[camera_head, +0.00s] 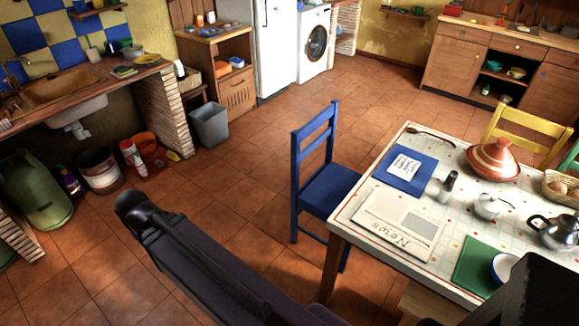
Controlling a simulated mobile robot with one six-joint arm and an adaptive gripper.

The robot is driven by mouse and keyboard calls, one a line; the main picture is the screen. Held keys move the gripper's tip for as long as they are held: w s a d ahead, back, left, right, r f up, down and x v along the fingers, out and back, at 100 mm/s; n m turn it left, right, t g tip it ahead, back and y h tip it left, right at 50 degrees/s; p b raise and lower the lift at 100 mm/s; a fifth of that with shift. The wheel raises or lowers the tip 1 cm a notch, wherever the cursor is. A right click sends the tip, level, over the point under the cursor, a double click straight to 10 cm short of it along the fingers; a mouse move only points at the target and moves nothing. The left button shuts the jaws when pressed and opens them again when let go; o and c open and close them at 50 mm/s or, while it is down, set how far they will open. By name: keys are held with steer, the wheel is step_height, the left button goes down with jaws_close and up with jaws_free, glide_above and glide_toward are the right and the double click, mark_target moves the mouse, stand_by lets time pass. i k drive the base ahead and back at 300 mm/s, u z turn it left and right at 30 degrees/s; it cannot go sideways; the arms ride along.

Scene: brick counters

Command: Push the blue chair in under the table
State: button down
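The blue chair (326,189) stands upright on the tiled floor at the left side of the table (341,222). Its backrest is on the left, away from the table, and its seat faces the table. The seat's right edge meets the table's edge in the picture; how much of it is under the tabletop is hidden. The backrest stands clear of the table edge. Dark parts of my own arm cross the bottom of the view. My gripper's fingers do not show.
The table bears a newspaper (398,222), a blue folder (405,170), a tagine (494,158) and a teapot (558,232). A yellow chair (518,128) stands at its far side. A grey bin (209,125) stands by the cabinet. The floor left of the blue chair is clear.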

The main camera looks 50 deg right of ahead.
mark_target(323, 192)
steer(key=z, duration=0.2)
steer(key=i, duration=1.5)
steer(key=z, duration=1.2)
steer(key=i, duration=0.85)
steer(key=z, duration=0.55)
